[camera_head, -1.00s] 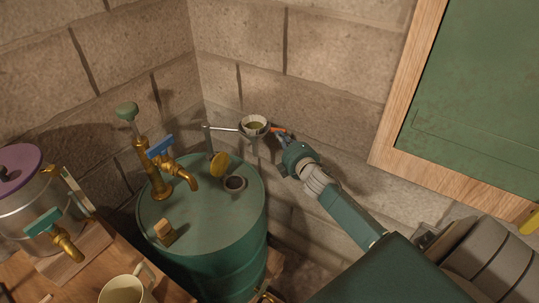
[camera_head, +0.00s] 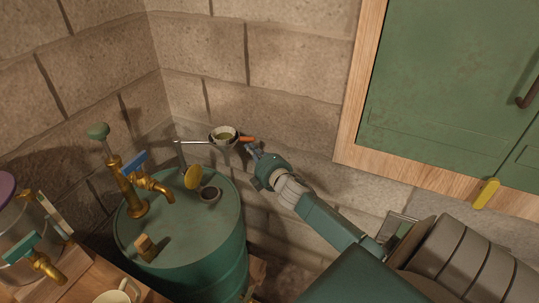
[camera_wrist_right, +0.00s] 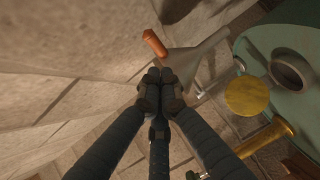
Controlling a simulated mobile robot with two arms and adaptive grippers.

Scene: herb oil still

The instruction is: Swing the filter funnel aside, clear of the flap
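The filter funnel (camera_head: 224,134) is a grey cone with a pale lining and an orange handle (camera_head: 247,139). It sits on a thin rod from a post at the drum's back edge, by the wall, and is clear of the flap in the head view. The flap (camera_head: 193,177) is a yellow disc standing up beside a round dark opening (camera_head: 210,194) on the drum top. My right gripper (camera_head: 253,149) is just right of the handle. In the right wrist view its fingertips (camera_wrist_right: 160,76) are together and empty, with the funnel (camera_wrist_right: 195,57) beyond them. My left gripper is out of view.
The green drum (camera_head: 190,235) carries a brass tap (camera_head: 157,186) with a blue lever and a small wooden block (camera_head: 146,246). A block wall is close behind the funnel. A green cabinet (camera_head: 440,90) hangs at right. A mug (camera_head: 118,294) stands at the bottom left.

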